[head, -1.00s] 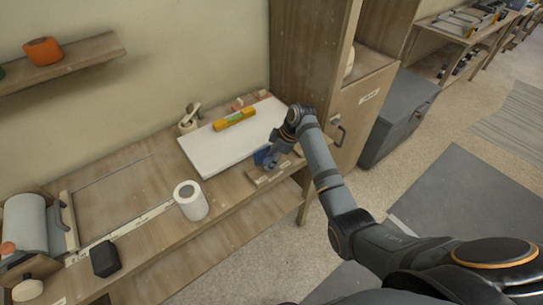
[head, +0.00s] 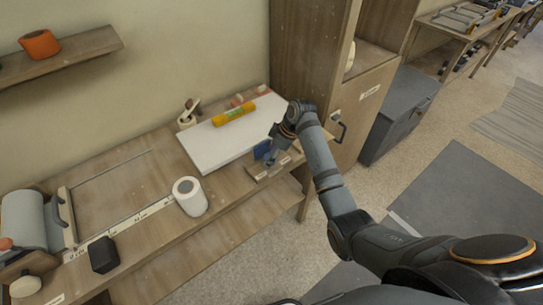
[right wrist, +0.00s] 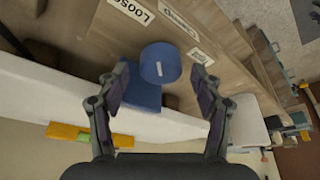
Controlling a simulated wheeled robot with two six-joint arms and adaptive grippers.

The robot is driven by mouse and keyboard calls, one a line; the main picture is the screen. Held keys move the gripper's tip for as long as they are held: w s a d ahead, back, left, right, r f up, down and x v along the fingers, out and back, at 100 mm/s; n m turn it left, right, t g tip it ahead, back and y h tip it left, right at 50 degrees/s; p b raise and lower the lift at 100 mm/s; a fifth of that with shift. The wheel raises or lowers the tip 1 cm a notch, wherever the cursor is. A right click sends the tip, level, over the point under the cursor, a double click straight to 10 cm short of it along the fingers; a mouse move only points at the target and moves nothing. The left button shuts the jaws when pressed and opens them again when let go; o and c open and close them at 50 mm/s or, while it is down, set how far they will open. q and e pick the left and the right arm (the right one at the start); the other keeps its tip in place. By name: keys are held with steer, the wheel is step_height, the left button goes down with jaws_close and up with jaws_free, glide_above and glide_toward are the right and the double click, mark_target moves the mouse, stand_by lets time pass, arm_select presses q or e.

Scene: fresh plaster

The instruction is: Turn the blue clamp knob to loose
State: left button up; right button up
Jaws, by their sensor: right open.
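The blue clamp knob (right wrist: 160,62) is round with a short white mark on its face. It stands on a blue clamp body (right wrist: 143,96) at the front edge of the white board (right wrist: 50,88). In the head view the blue clamp (head: 262,149) is partly hidden by my right gripper (head: 272,157). In the right wrist view my right gripper (right wrist: 161,78) is open, one finger on each side of the knob, with gaps between them. A label reading LOOSE (right wrist: 132,10) and two other labels lie beyond the knob. My left gripper is out of view.
A yellow level (head: 234,114) lies on the white board. A wooden cabinet (head: 366,100) stands close behind my right arm.

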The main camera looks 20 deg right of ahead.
arm_select(q)
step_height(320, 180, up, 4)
steer(key=p, duration=0.5)
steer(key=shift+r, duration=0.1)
arm_select(e)
steer(key=v, duration=1.2)
steer(key=shift+d+n, duration=0.15)
steer(key=shift+n, duration=0.25)
steer(key=shift+w+f, duration=0.15)
